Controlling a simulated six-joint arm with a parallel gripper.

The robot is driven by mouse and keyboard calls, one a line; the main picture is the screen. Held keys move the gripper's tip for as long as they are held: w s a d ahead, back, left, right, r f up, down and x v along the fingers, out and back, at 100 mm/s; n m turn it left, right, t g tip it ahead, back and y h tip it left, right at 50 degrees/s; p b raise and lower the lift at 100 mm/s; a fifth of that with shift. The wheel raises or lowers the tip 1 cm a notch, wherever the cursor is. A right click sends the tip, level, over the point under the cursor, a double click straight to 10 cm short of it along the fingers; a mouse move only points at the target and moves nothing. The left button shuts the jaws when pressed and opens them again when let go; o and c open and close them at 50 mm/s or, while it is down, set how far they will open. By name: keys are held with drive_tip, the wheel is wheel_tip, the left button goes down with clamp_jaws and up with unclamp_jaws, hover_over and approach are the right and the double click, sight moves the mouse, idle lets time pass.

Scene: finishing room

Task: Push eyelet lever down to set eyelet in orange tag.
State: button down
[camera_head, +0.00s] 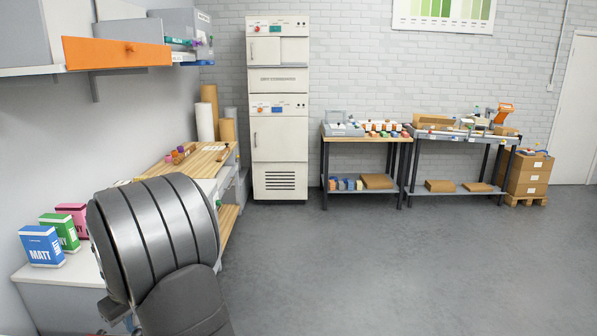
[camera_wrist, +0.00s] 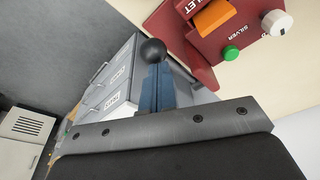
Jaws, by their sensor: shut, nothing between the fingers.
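In the wrist view, the red eyelet machine (camera_wrist: 195,48) fills the top right, with part of the word "EYELET" showing. An orange rectangular piece (camera_wrist: 215,16) is on its face; I cannot tell if this is the tag. A black ball knob (camera_wrist: 153,51), apparently the lever's end, shows at the tips of my gripper (camera_wrist: 154,70). My bluish fingers are shut, with nothing between them. They line up with the knob, but I cannot tell whether they touch it. The rest of the lever is hidden. In the head view, my arm hides the gripper and the machine.
Grey labelled drawers (camera_wrist: 108,82) stand behind my fingers. In the head view, a blue "MATT" box (camera_head: 41,246) and other boxes stand left of my arm. The floor to the right is clear.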

drive_tip(key=shift+a+r, duration=0.2)
drive_tip(key=shift+r, duration=3.05)
drive_tip(key=v, duration=0.4)
drive_tip(key=shift+w+a, duration=0.25)
drive_tip(key=shift+a, duration=0.1)
drive_tip(key=shift+s+d+x, duration=0.1)
drive_tip(key=shift+d+x, duration=0.15)
drive_tip(key=shift+x, duration=0.9)
drive_tip(key=shift+s+d+x, duration=0.15)
drive_tip(key=shift+d+x, duration=0.05)
drive_tip(key=shift+x, duration=0.95)
drive_tip(key=shift+s+d+x, duration=0.1)
drive_tip(key=shift+d+x, duration=0.15)
drive_tip(key=shift+x, duration=0.85)
drive_tip(key=shift+f, duration=0.2)
